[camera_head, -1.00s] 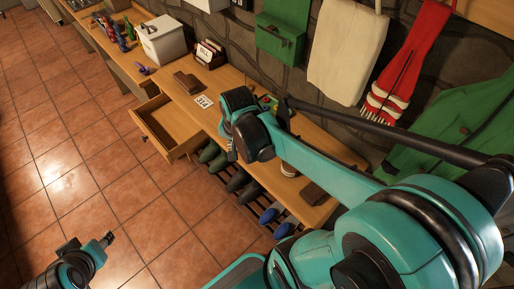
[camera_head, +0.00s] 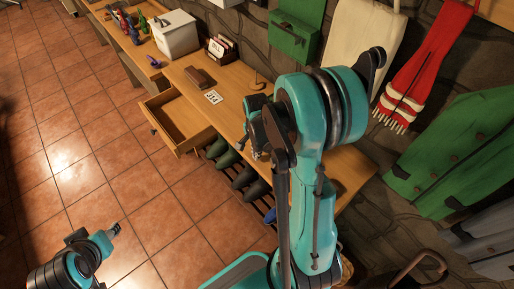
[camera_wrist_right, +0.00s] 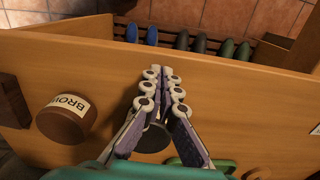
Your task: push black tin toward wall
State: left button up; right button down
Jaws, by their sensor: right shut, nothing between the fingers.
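In the right wrist view, a dark round tin (camera_wrist_right: 153,145), apparently the black tin, is on the wooden bench top (camera_wrist_right: 230,85), mostly hidden by my right gripper (camera_wrist_right: 163,72). The fingers are together and empty, extending over and past the tin; I cannot tell whether they touch it. In the head view my right gripper (camera_head: 257,150) is over the bench, partly hidden by my arm, which also covers the tin. My left gripper (camera_head: 115,230) is low at the left, over the floor, away from the bench.
A green object (camera_wrist_right: 195,163) is right of the dark tin in the wrist view. An open drawer (camera_head: 185,122) juts from the bench. Boots (camera_head: 230,160) stand below. A white box (camera_head: 175,33) is farther along. The stone wall (camera_head: 265,50) backs the bench, with clothes hanging.

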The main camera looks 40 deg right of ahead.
jog(key=shift+d+f, duration=0.1)
jog(key=shift+d, duration=1.9)
jog(key=shift+d, duration=0.1)
jog(key=d, duration=0.9)
jog(key=d+b, duration=0.1)
jog(key=d, duration=0.7)
jog(key=shift+w+d+b, duration=0.2)
jog(key=shift+d+b, duration=0.1)
jog(key=shift+d, duration=0.1)
jog(key=shift+a, duration=0.1)
